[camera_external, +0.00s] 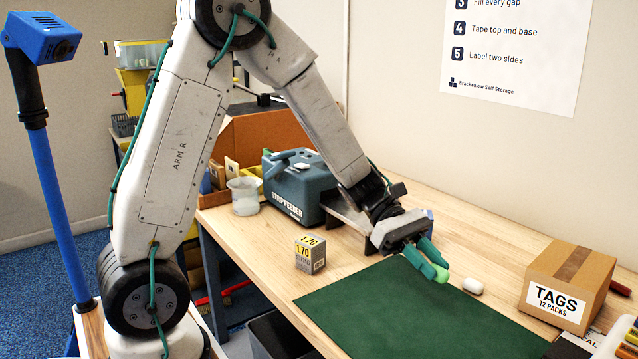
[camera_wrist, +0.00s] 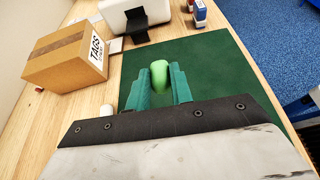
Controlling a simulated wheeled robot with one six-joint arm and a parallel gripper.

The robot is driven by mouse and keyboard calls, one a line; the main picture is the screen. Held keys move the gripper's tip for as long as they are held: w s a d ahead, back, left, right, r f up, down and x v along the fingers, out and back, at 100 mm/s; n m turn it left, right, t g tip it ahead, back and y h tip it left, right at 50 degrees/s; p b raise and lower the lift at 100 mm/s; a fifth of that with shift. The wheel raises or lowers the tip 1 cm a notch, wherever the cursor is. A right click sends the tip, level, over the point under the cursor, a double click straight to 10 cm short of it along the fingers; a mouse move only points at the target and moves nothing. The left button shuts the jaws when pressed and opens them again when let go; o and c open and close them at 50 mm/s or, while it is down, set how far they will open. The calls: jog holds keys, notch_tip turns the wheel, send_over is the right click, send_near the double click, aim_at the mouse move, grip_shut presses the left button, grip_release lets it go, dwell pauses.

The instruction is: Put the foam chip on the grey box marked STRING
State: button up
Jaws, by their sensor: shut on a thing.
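My gripper (camera_external: 428,262), with teal fingers, is shut on the light green foam chip (camera_external: 440,274). It holds the chip above the dark green mat, near its back edge. In the wrist view the chip (camera_wrist: 159,73) sits between the fingertips (camera_wrist: 160,82). The box does not show in the wrist view.
The green mat (camera_external: 415,315) covers the bench front. A TAGS carton (camera_external: 570,280) stands to the right. The blue-grey strip feeder (camera_external: 300,190) and a translucent cup (camera_external: 244,196) stand behind the grey box.

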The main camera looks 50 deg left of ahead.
notch_tip(320, 180, up, 11)
jog(key=n+t, duration=0.4)
jog(key=t, duration=0.1)
send_over(303, 237)
jog(key=shift+y, duration=0.4)
notch_tip(303, 237, down, 9)
jog(key=shift+s+d+r, duration=0.1)
jog(key=shift+f, duration=2.15)
jog(key=shift+f, duration=0.15)
jog(key=o, duration=0.9)
jog(key=shift+o, duration=0.2)
